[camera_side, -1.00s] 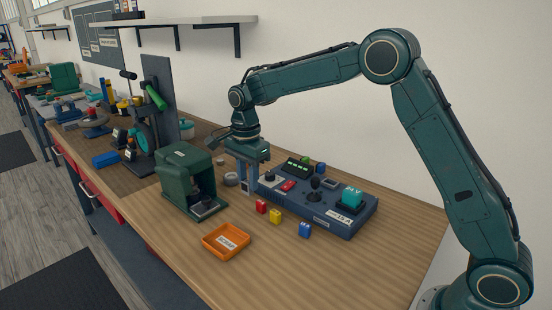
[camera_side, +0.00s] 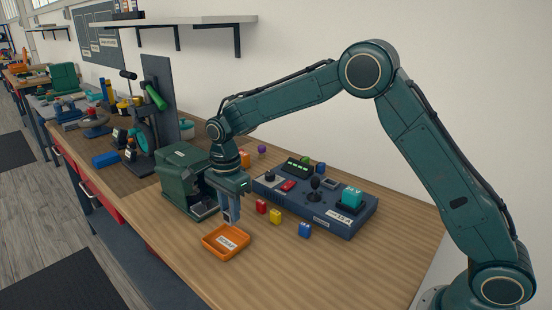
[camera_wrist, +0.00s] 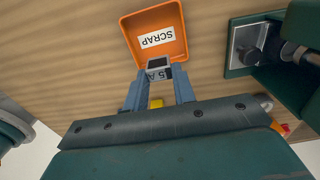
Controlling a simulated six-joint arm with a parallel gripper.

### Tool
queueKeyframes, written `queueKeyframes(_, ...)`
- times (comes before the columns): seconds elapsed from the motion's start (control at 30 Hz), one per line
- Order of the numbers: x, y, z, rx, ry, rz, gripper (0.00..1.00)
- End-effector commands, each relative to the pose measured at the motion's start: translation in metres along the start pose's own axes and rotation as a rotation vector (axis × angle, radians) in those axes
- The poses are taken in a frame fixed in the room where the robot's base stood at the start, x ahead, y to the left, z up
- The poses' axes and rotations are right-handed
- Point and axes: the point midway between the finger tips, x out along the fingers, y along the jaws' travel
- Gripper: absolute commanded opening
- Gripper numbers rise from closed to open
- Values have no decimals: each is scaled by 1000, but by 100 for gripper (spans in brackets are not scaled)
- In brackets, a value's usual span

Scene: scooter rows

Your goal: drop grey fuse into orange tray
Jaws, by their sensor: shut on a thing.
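The orange tray (camera_side: 213,246) sits near the front of the bench and has a white SCRAP label. In the wrist view the tray (camera_wrist: 134,41) is just beyond the fingertips. My gripper (camera_side: 230,215) points down above the tray's back edge. It is shut on the grey fuse (camera_wrist: 159,63), a small block with a grey face and a label reading 5 A. The fuse is clear of the tray floor in the wrist view, and small and partly hidden by the fingers in the side view.
A green press-like machine (camera_side: 178,178) stands close to the left of my gripper. A dark blue control panel (camera_side: 325,219) lies to the right. Red (camera_side: 261,206), yellow (camera_side: 276,216) and blue (camera_side: 305,229) blocks stand before it. The bench's front right is clear.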

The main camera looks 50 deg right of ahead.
Motion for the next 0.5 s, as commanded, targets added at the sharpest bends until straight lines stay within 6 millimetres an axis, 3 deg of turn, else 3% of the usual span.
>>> queueKeyframes(0.5, 40, 0, 0, 0, 1, 1, 5)
